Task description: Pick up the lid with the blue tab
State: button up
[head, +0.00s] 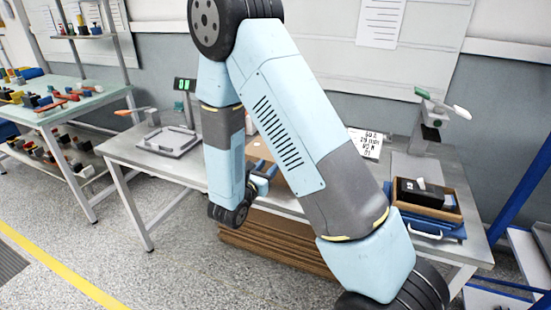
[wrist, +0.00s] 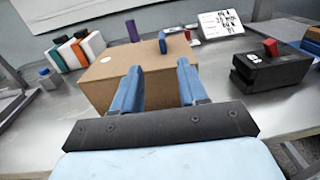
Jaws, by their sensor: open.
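A small upright blue tab (wrist: 162,42) shows in the wrist view at the far part of the brown box top (wrist: 120,66). I cannot make out the outline of a separate lid under it. My gripper (wrist: 158,72) is open, its two blue fingers apart with nothing between them. The fingers point toward the near side of the brown box, and the tab is beyond them. In the head view my gripper (head: 262,170) is partly hidden by my arm, and the blue tab cannot be seen.
A black box with a red tab (wrist: 272,70) stands right of the brown box. White, orange and green items (wrist: 75,50) stand left, with a purple piece (wrist: 132,31) behind. A printed card (wrist: 220,23) stands at the back. Bare grey bench (wrist: 50,125) lies left.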

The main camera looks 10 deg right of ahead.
jog(key=x, duration=0.7)
jog(key=shift+w+d, duration=0.2)
jog(key=shift+d, duration=0.1)
jog(key=shift+f+x, duration=0.2)
jog(key=shift+x, duration=1.1)
jog(key=shift+f+x, duration=0.15)
jog(key=shift+x, duration=1.2)
grip_shut()
